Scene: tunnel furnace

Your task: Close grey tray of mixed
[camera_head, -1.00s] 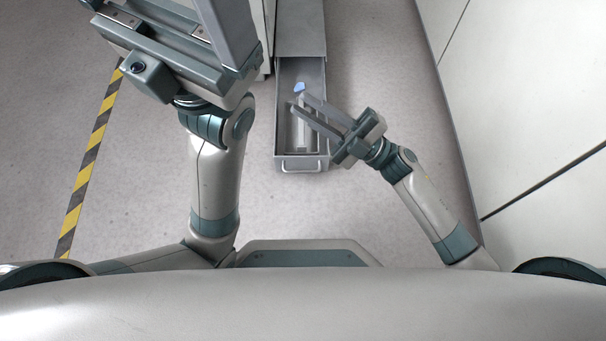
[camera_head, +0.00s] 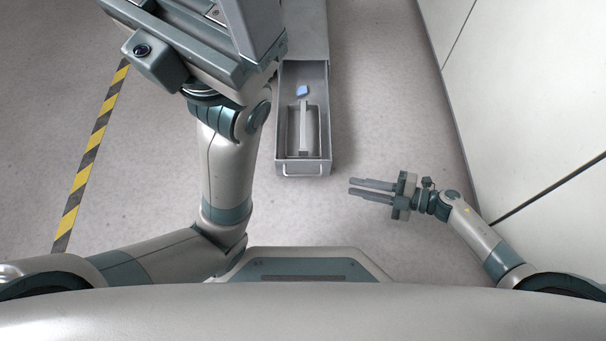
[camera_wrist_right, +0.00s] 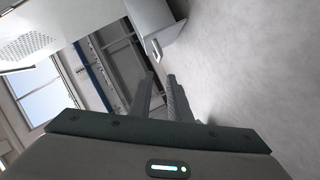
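The grey tray (camera_head: 325,155) is a long drawer pulled out from its grey housing (camera_head: 305,30) at the top centre of the head view, with a light handle at its near end. A small blue item (camera_head: 302,91) and a long whitish piece (camera_head: 304,125) lie in it. The tray's front end also shows at the top of the right wrist view (camera_wrist_right: 165,38). My right gripper (camera_head: 352,187) is empty, to the right of and nearer than the tray's front, with a narrow gap between its fingers. My left gripper (camera_head: 250,25) is at the upper left, its fingertips cut off.
White wall panels (camera_head: 530,100) stand along the right side. A yellow and black floor stripe (camera_head: 90,155) runs along the left. The grey floor right of the tray is clear. My left arm is close to the tray's left side.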

